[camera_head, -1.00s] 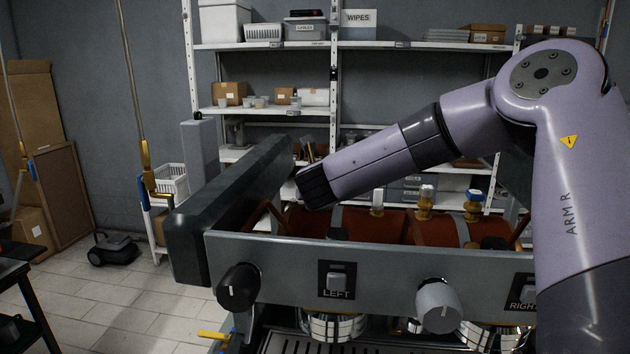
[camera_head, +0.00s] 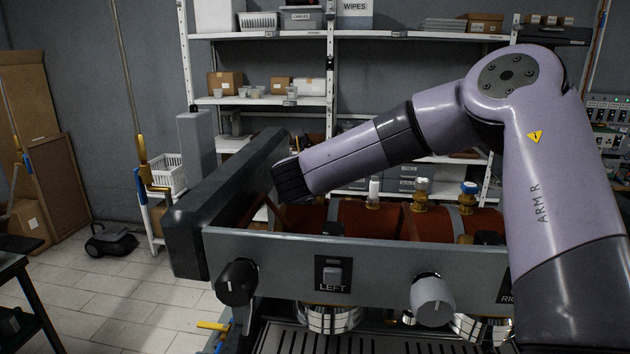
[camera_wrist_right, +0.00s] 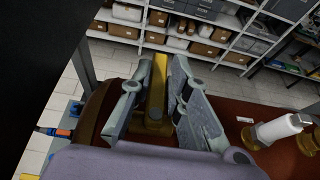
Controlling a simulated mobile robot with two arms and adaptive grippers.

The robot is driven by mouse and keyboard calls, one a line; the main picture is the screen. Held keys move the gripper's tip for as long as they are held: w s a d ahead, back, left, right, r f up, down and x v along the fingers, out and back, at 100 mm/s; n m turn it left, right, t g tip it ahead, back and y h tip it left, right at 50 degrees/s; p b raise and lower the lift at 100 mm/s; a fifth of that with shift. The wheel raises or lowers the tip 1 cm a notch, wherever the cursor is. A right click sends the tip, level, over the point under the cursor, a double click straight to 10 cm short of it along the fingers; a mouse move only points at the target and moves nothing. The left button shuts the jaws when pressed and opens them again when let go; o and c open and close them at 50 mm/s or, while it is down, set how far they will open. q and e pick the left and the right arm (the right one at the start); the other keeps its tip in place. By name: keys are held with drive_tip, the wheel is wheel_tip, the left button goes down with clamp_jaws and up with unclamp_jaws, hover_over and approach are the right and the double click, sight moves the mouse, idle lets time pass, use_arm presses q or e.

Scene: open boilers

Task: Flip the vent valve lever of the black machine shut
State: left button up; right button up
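The black machine (camera_head: 310,250) has its top open, with red-brown boilers (camera_head: 370,222) inside behind a grey front panel with a LEFT switch. In the right wrist view, a yellow-brass lever (camera_wrist_right: 157,85) stands on a brass base between the fingers of my right gripper (camera_wrist_right: 162,65). The fingers are apart, one on each side of the lever, with narrow gaps showing; contact is hard to tell. In the head view, my right arm reaches over the boilers to the machine's left end; its wrist hides the gripper and lever. My left gripper is not in view.
A dark upright panel (camera_head: 225,200) flanks the machine's left side, close to my right wrist. Shelves (camera_head: 260,101) stand behind. Floor at left is partly clear.

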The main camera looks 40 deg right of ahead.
drive_tip(key=o, duration=0.4)
drive_tip(key=shift+c, duration=0.2)
drive_tip(key=v, duration=1.2)
